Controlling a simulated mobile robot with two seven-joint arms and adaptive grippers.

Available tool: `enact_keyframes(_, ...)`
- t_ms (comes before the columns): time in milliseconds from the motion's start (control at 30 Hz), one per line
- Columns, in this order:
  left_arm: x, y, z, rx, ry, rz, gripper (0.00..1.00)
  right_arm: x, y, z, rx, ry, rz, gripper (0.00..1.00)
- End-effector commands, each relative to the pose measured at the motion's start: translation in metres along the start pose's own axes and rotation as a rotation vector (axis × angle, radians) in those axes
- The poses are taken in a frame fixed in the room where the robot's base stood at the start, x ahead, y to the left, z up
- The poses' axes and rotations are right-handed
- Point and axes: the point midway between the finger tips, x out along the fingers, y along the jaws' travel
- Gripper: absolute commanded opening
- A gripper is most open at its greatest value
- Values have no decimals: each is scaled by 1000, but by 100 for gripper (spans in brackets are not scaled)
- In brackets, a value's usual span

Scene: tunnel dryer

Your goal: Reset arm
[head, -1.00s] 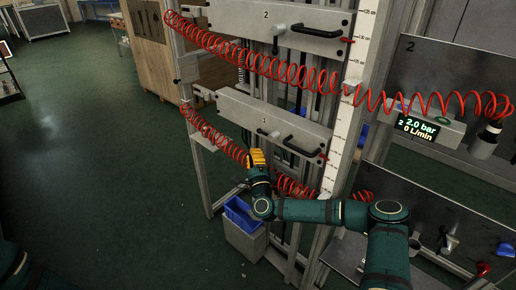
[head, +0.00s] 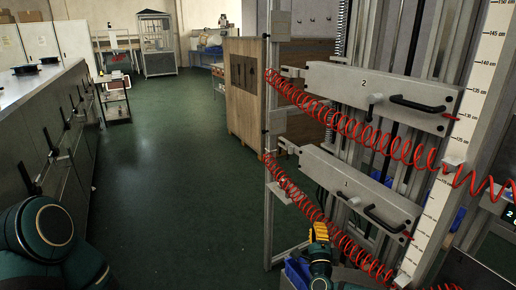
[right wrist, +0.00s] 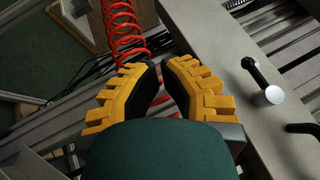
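My right gripper (head: 319,232) has yellow ribbed fingers and is low in the head view, just in front of the lower red coiled hose. In the right wrist view its fingers (right wrist: 161,68) lean towards each other with a narrow gap between their tips. No object shows between them; a red coil shows behind. My left arm (head: 45,228) is at the lower left of the head view; its gripper is outside the picture.
An upper red hose (head: 345,125) and a lower red hose (head: 296,195) cross the frame. A wooden cabinet (head: 247,92) stands behind. A long counter (head: 45,120) is left; green floor (head: 170,150) is clear.

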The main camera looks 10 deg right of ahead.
Motion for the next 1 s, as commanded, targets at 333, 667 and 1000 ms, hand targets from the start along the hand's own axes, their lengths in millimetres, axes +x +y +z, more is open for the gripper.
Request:
enact_keyframes(333,0,0,0,0,0,0,74,-110,70,166,-296,-585,443,0)
enact_keyframes(667,0,0,0,0,0,0,74,-310,89,154,-801,-1206,989,0)
enact_keyframes(1000,0,0,0,0,0,0,74,-378,54,102,-957,-1381,1243,0)
